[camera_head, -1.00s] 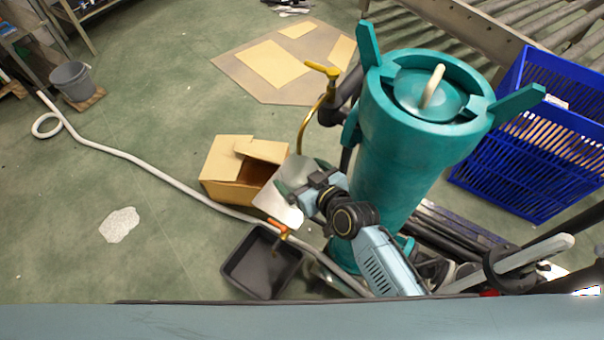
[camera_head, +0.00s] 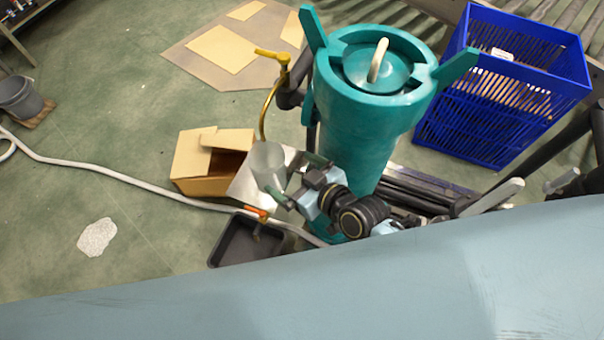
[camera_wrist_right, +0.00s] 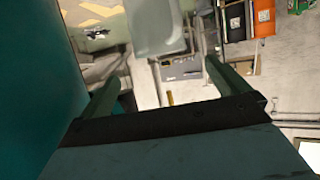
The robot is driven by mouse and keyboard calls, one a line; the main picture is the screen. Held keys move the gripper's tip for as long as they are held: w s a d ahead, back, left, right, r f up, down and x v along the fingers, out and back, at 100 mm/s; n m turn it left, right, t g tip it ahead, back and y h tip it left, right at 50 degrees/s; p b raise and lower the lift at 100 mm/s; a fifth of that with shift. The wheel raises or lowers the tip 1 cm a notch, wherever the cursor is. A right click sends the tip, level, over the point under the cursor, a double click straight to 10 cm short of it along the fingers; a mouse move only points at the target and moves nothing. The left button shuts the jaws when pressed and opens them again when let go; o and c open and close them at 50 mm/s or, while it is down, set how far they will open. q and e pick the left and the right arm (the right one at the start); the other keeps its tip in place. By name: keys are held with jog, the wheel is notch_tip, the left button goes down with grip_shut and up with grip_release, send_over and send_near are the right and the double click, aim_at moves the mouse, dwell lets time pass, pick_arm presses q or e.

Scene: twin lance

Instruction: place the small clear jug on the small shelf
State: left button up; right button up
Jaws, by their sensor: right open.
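The small clear jug (camera_head: 267,163) looks upright at the small shelf, a pale metal plate (camera_head: 243,188) beside the teal column. It appears to stand on the plate, but I cannot see its base contact clearly. My right gripper (camera_head: 287,176) is open just to the right of the jug, its fingertips close to the jug's side. In the right wrist view the jug (camera_wrist_right: 155,25) shows at the top, beyond and between the spread fingers (camera_wrist_right: 160,76). I cannot tell whether a finger touches it. My left gripper is not in view.
The teal column (camera_head: 362,130) stands close to my right gripper. A yellow tap pipe (camera_head: 268,100) rises behind the shelf. A cardboard box (camera_head: 205,180), a black tray (camera_head: 235,245) and a hose (camera_head: 110,170) lie left and below. A blue crate (camera_head: 490,110) stands right.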

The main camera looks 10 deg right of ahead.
jog(key=shift+v, duration=1.25)
dwell(0.3)
